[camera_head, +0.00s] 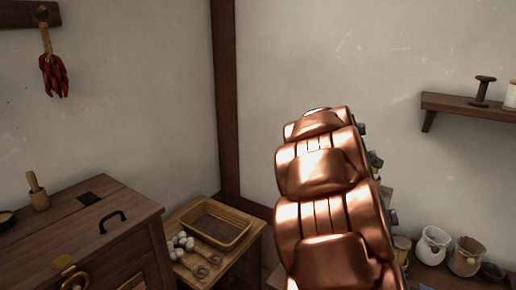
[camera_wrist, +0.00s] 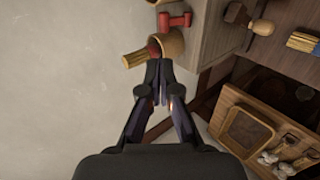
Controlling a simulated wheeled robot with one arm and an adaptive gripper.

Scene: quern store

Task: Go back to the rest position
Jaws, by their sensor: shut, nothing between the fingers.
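My gripper (camera_wrist: 158,86) shows in the wrist view with its dark fingers together and nothing between them. In the head view my copper arm rises through the middle and right of the picture, and my gripper does not show there.
A wooden chest (camera_head: 75,240) with a black handle stands at left. At right are a wall shelf (camera_head: 470,106) and sacks (camera_head: 466,256). Dried red peppers (camera_head: 54,75) hang at upper left.

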